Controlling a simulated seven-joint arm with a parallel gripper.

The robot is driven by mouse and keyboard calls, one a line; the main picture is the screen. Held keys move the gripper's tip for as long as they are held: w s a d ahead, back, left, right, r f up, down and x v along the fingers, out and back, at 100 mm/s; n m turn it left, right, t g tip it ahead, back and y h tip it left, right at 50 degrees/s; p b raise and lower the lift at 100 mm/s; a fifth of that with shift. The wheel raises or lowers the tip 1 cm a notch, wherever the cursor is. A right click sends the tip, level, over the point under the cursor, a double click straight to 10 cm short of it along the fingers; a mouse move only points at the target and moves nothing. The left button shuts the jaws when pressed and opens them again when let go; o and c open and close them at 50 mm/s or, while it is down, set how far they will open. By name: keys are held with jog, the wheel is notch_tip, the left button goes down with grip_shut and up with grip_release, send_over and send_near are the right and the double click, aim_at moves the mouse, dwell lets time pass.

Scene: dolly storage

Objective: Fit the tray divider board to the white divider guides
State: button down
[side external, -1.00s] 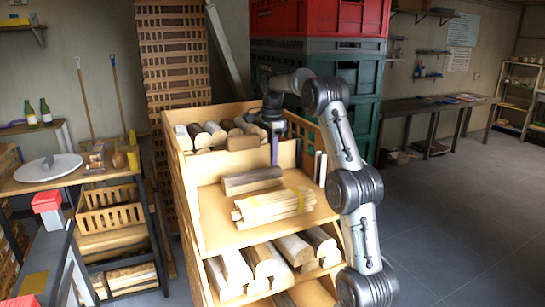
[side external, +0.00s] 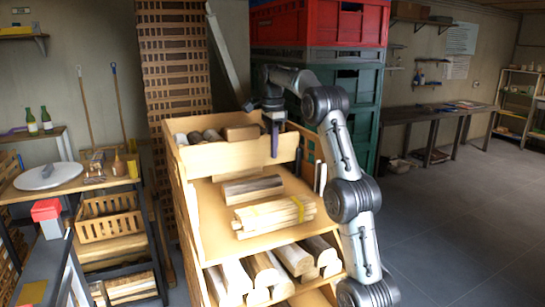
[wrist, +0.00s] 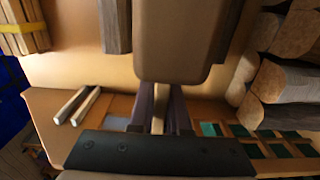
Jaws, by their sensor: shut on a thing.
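The tray divider board (side external: 222,158) is a long tan wooden panel, upright across the middle of the wooden dolly's top tray. My gripper (side external: 275,150) is shut on it near its right end, with one finger showing in front. In the wrist view the gripper (wrist: 160,108) has a pale edge-on strip between its fingers. The white divider guides (side external: 320,175) are two upright strips at the tray's right side, forward of the board; they also show in the wrist view (wrist: 78,105), left of the fingers. The board's lower edge and far side are partly hidden.
A brown rounded block (wrist: 180,40) sits by the board's top. Logs (side external: 205,136) lie behind the board; a grey log (side external: 253,188) and yellow-banded planks (side external: 275,215) lie in front. Stacked crates (side external: 325,85) stand behind. Bare tray floor shows at front left.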

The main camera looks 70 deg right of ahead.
jog(key=shift+r, duration=3.8)
jog(key=s+a, duration=1)
jog(key=shift+f, duration=0.1)
notch_tip(320, 180, down, 7)
dwell(1.7)
jog(key=shift+f, duration=0.2)
dwell(0.5)
jog(key=shift+f, duration=0.9)
